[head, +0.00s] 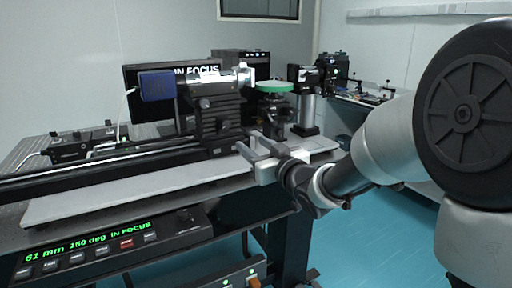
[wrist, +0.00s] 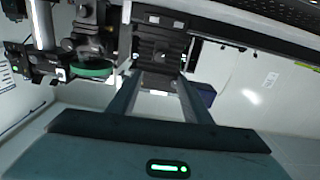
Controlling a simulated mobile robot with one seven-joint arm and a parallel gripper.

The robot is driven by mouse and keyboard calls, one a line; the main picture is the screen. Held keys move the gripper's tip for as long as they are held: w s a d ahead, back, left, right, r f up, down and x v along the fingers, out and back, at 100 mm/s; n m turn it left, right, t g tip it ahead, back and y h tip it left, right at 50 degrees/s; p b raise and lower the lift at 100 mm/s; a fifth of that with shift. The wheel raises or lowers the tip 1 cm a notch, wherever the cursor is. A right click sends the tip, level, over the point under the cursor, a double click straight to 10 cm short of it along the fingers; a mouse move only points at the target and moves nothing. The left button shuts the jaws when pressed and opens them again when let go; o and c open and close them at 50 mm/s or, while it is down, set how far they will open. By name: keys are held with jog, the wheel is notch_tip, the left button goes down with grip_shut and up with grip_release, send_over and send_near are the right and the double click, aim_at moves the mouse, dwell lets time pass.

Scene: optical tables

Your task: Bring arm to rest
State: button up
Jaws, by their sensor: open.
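My gripper (head: 254,147) is at the end of my arm, which reaches in from the right in the head view. Its two fingers are apart with nothing between them. The fingers are in front of the black stage carriage (head: 218,122) on the rail; whether they touch it I cannot tell. In the wrist view my gripper (wrist: 160,82) shows its two fingers spread, with the carriage (wrist: 160,45) beyond them.
A green-rimmed disc (head: 275,87) on a mount stands just beyond my gripper. A blue-backed camera (head: 157,86) sits on the carriage. A control panel (head: 110,248) reads "61 mm 160 deg IN FOCUS". Blue floor (head: 375,235) lies open at the right.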

jog(key=s+d+f+m+g+h, duration=0.1)
jog(key=s+d+m+g+h, duration=0.15)
jog(key=s+d+h, duration=0.45)
jog(key=s+d+f+m+g+h, duration=0.1)
jog(key=s+d+m+h, duration=0.3)
jog(key=d, duration=0.6)
jog(key=s+d+f+g+y, duration=0.1)
jog(key=s+d+f+g, duration=0.15)
jog(key=s, duration=0.75)
jog(key=s+d+f+g, duration=0.1)
jog(key=s+f+g, duration=0.15)
jog(key=s, duration=0.75)
notch_tip(320, 180, up, 27)
jog(key=s+p, duration=0.2)
jog(key=p, duration=2.6)
jog(key=shift+s+a+r+m+g, duration=0.15)
jog(key=shift+a+m+g, duration=0.05)
jog(key=shift+m+g, duration=0.2)
